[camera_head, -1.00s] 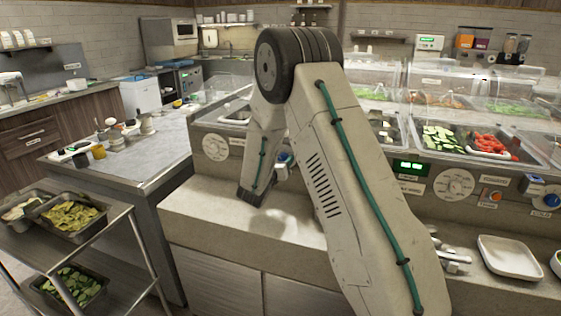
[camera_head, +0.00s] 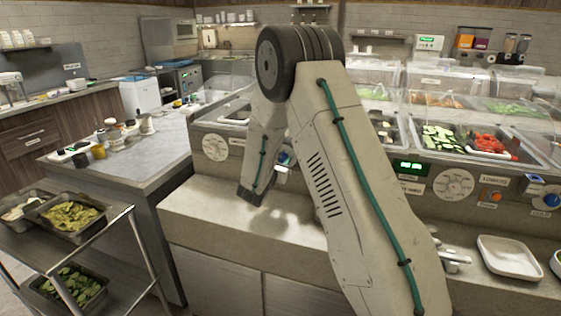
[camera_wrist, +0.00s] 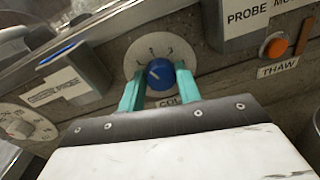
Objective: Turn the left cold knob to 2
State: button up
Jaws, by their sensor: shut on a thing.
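The left cold knob (camera_wrist: 160,74) is blue and sits on a round white dial plate (camera_wrist: 187,50) with small numerals along its upper part. A white mark on the knob points up and to the left in the wrist view; the numeral it meets is too small to tell surely. My gripper (camera_wrist: 160,76) has its teal fingers on either side of the knob, shut on it. A label below the plate, partly covered, begins "CO". In the head view the knob (camera_head: 285,158) shows in part beside my arm, which hides most of the gripper.
In the wrist view an orange button (camera_wrist: 276,48) above a THAW label and a PROBE box (camera_wrist: 240,30) are at the right. Another blue knob (camera_head: 551,200) is far right in the head view.

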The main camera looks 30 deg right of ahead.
jog(key=m, duration=0.4)
jog(key=shift+s+m, duration=0.1)
jog(key=shift+m, duration=0.2)
dwell(0.3)
jog(key=o, duration=1)
jog(key=shift+c, duration=0.2)
jog(key=v, duration=0.7)
jog(key=shift+s+a, duration=0.3)
